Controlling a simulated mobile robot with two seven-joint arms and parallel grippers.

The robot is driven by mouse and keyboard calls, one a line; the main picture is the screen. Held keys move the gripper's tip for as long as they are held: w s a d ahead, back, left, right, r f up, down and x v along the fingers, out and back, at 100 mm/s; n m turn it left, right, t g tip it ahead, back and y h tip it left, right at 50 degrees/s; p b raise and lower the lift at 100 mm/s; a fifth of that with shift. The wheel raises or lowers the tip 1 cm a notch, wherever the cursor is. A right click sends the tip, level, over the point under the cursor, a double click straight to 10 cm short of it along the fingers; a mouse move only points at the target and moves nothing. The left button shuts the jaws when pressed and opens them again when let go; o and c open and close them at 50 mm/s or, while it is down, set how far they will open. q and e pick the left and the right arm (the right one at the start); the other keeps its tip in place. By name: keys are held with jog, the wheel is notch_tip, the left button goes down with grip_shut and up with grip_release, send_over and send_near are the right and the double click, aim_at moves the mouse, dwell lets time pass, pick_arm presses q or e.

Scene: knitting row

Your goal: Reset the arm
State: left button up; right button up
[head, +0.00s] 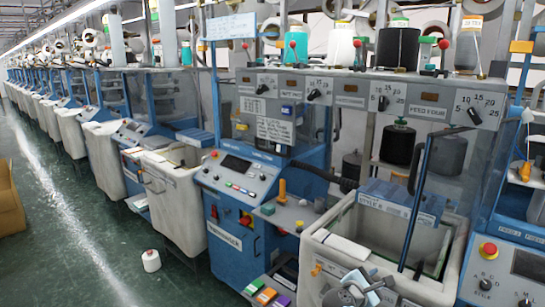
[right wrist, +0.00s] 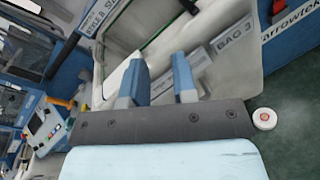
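My right gripper (head: 362,288) shows at the bottom edge of the head view, in front of the pale knitting-machine bin (head: 318,240). In the right wrist view, its two blue fingers (right wrist: 160,66) stand apart with nothing between them. The bin's inside and a "BAG 3" label (right wrist: 235,40) show beyond the fingers. My left gripper is in neither view.
A blue control panel (head: 240,172) stands left of the bin, with a small tool shelf (head: 290,213) beside it. A white cone (head: 151,260) stands on the green floor (head: 60,240). The aisle at left is mostly clear; a yellow-brown box (head: 10,205) is at its edge.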

jog(key=s+a+f+m+y, duration=0.3)
jog(key=s+f+m+y, duration=0.45)
jog(key=s+f, duration=0.95)
jog(key=s+a+m+y, duration=0.2)
jog(key=s+m+y, duration=0.2)
jog(key=s, duration=0.6)
jog(key=s+a+m+y, duration=0.3)
jog(key=s+m+y, duration=0.1)
jog(key=s, duration=0.6)
jog(key=shift+f+m+t, duration=0.15)
jog(key=shift+m+t, duration=0.25)
jog(key=shift+m, duration=0.35)
